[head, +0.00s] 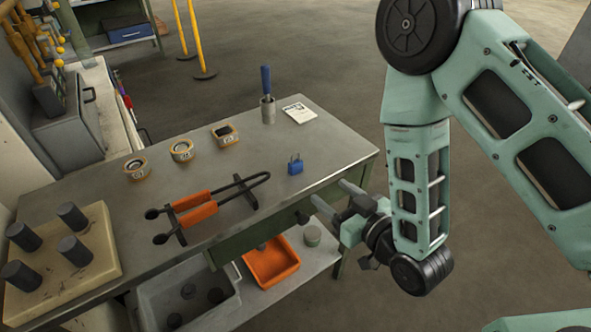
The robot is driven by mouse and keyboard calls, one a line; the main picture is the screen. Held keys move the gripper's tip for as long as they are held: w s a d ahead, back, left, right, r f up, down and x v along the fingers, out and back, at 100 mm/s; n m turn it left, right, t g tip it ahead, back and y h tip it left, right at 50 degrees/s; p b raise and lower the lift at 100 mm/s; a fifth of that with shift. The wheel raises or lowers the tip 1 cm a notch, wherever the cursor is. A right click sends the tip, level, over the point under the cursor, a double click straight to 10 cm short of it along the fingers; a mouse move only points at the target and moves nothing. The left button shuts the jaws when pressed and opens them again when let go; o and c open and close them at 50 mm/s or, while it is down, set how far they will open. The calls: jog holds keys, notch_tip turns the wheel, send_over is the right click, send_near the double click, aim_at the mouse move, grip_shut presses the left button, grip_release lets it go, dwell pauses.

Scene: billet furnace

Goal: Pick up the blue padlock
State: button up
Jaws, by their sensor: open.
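The blue padlock (295,167) stands on the grey workbench (325,142) towards its right end, with its shackle up. My gripper (330,195) is in front of the bench's right front edge, to the right of and nearer than the padlock. Its jaws are open, point to the left towards the bench, and are apart from the padlock. Nothing shows between the jaws.
Black tongs with orange grips (195,213) lie left of the padlock. A block with dark cylinders (95,270) is at left. Bins (272,262) sit below.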

aim_at(298, 166)
jog(key=b+x, duration=0.6)
jog(key=b, duration=0.6)
jog(key=shift+f, duration=0.2)
jog(key=x, duration=0.4)
jog(key=shift+r+p, duration=0.3)
jog(key=shift+p, duration=0.1)
jog(key=shift+x, duration=3.15)
jog(key=shift+s+r, duration=0.1)
jog(key=c, duration=1.1)
